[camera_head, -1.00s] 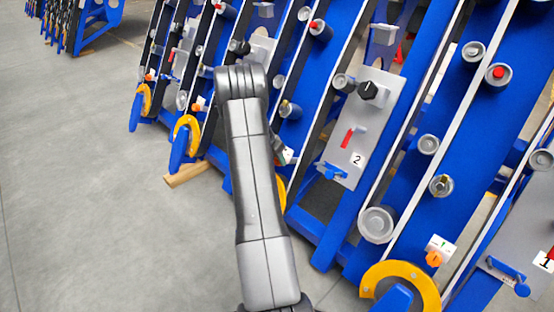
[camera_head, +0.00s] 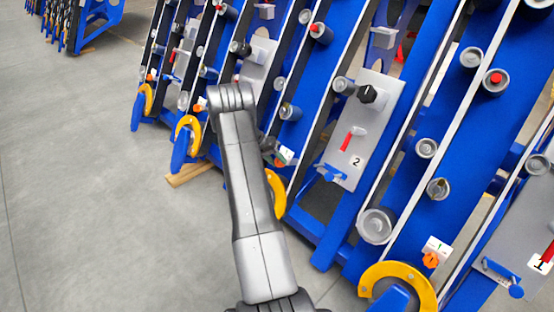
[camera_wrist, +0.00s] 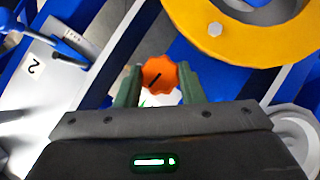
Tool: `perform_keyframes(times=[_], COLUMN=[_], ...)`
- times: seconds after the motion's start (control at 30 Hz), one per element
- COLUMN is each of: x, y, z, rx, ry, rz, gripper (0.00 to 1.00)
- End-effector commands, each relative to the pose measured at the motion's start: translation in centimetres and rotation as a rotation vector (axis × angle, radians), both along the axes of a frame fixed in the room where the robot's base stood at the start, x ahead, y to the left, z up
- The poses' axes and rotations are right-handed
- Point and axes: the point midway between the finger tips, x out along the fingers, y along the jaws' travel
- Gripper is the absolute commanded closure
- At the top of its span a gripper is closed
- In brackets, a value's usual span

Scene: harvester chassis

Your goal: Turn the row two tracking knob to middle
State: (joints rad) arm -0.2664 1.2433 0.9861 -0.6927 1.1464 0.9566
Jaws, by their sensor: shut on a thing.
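The orange tracking knob (camera_wrist: 160,76) with a scalloped rim sits between the two green fingers of my gripper (camera_wrist: 159,87) in the wrist view. The fingers are shut on its sides. A dark slanted mark shows on its face. A white label beneath it is mostly hidden by my gripper. In the head view the orange knob (camera_head: 279,163) shows small beside my arm, next to a white label (camera_head: 287,154). My gripper is mostly hidden behind my arm there. The grey plate marked 2 (camera_wrist: 34,72) is at left in the wrist view.
A yellow curved guard (camera_wrist: 237,32) lies close above the knob in the wrist view. Another orange knob (camera_head: 431,260) is on the row to the right, above a yellow guard (camera_head: 402,272). The grey floor (camera_head: 85,200) at left is clear.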

Motion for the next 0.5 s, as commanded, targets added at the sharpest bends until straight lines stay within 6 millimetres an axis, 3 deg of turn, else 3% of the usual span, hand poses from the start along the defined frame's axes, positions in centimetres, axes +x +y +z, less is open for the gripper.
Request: perform_keyframes(times=[0.5], x=[0.02], y=[0.09], z=[-0.08], rx=[-0.068], ry=[0.068], rz=[0.056], gripper=[0.88])
